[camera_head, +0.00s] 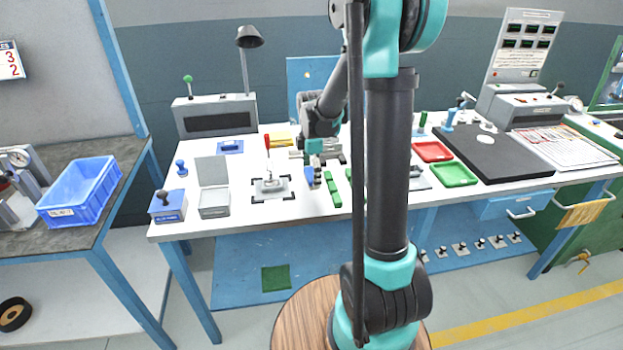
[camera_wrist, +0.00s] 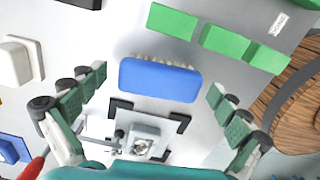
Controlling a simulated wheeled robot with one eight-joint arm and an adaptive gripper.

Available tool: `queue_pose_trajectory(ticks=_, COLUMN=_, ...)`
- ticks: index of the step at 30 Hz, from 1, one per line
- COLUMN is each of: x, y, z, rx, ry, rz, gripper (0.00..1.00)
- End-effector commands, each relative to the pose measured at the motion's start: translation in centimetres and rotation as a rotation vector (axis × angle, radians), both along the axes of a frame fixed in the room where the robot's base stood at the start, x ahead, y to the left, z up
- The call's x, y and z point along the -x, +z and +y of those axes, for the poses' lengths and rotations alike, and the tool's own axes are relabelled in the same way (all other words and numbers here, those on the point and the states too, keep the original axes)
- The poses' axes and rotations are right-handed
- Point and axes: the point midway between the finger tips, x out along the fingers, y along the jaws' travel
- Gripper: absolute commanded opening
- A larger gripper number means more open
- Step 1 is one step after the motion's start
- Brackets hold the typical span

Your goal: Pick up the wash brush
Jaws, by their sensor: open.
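The wash brush, a blue block with pale bristles along one long edge, lies in the middle of the wrist view (camera_wrist: 160,81). In the head view a small blue piece (camera_head: 310,178) just below my gripper looks like the same brush. My gripper (camera_head: 318,162) is over the white bench. In the wrist view its two green-padded fingers are spread wide, one left and one right of the brush, with nothing between them touching it. The exact height above the brush is hard to tell.
Green blocks (camera_wrist: 225,41) lie near the brush. A red-handled clamp fixture (camera_head: 269,186) stands within black corner marks to the left. A grey box with open lid (camera_head: 214,203) is farther left. Red (camera_head: 432,152) and green trays (camera_head: 454,174) are right of my arm.

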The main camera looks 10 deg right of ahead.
Motion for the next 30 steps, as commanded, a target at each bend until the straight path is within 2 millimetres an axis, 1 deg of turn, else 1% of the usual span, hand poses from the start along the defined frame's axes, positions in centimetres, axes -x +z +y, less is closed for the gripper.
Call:
queue_pose_trajectory(ticks=3, x=0.0, y=0.0, z=0.0, rx=0.0, ry=0.0, rz=0.0, gripper=1.0)
queue_pose_trajectory(ticks=4, x=0.0, y=0.0, z=0.0, rx=0.0, ry=0.0, rz=0.0, gripper=0.97)
queue_pose_trajectory(ticks=16, x=0.0, y=0.1, z=0.0, rx=0.0, ry=0.0, rz=0.0, gripper=0.48)
queue_pose_trajectory(ticks=25, x=0.0, y=0.2, z=0.0, rx=0.0, ry=0.0, rz=0.0, gripper=0.48)
queue_pose_trajectory(ticks=30, x=0.0, y=1.2, z=0.0, rx=0.0, ry=0.0, rz=0.0, gripper=0.48)
